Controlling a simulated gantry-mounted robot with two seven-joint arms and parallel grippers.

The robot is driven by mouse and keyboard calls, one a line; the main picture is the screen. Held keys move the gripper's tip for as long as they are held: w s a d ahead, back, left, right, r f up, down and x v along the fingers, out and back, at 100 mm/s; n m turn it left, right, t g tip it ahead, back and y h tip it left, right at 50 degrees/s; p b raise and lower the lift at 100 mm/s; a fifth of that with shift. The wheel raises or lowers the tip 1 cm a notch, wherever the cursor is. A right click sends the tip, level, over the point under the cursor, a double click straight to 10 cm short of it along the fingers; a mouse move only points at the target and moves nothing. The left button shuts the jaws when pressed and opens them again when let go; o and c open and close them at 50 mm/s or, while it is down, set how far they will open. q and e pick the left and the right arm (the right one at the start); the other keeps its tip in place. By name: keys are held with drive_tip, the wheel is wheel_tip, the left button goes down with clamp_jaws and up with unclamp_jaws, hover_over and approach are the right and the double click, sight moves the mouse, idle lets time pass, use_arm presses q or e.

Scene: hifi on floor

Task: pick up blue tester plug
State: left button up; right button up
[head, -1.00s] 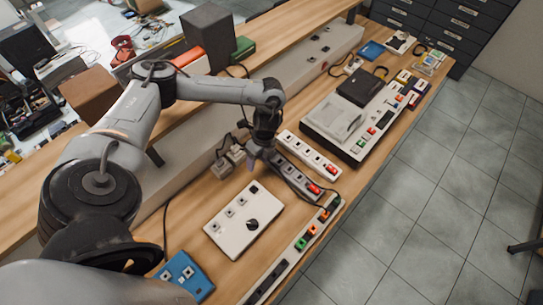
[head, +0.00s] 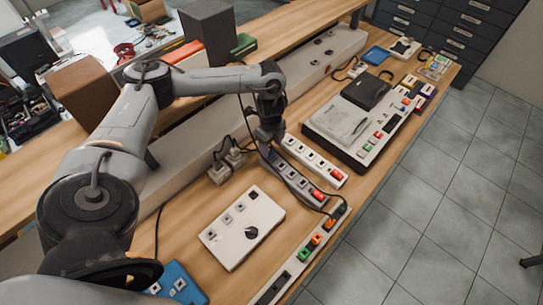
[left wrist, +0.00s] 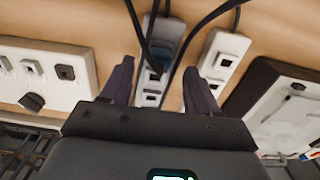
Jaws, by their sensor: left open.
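My left gripper (head: 267,145) is open above the far end of the grey power strip (head: 294,181). In the left wrist view its two dark fingers (left wrist: 158,82) stand apart on either side of the grey strip (left wrist: 152,88). A dark bluish plug (left wrist: 163,50) with black cables appears on that strip between the fingers. It looks like the blue tester plug, but the cables partly cover it. The fingers do not visibly hold it. In the head view the gripper hides this spot. My right gripper is not in view.
A white power strip (head: 314,161) lies close beside the grey one. A white switch box (head: 241,228) lies nearer, and grey plugs (head: 226,165) with cables sit to the left. A long strip with coloured switches (head: 302,255) runs along the bench edge. A mixer-like console (head: 350,130) stands beyond.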

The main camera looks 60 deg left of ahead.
sight(272, 152)
use_arm(q)
drive_tip(key=shift+w+f, duration=0.1)
drive_tip(key=shift+f, duration=2.25)
drive_tip(key=c, duration=1)
drive_tip(key=shift+r, duration=0.1)
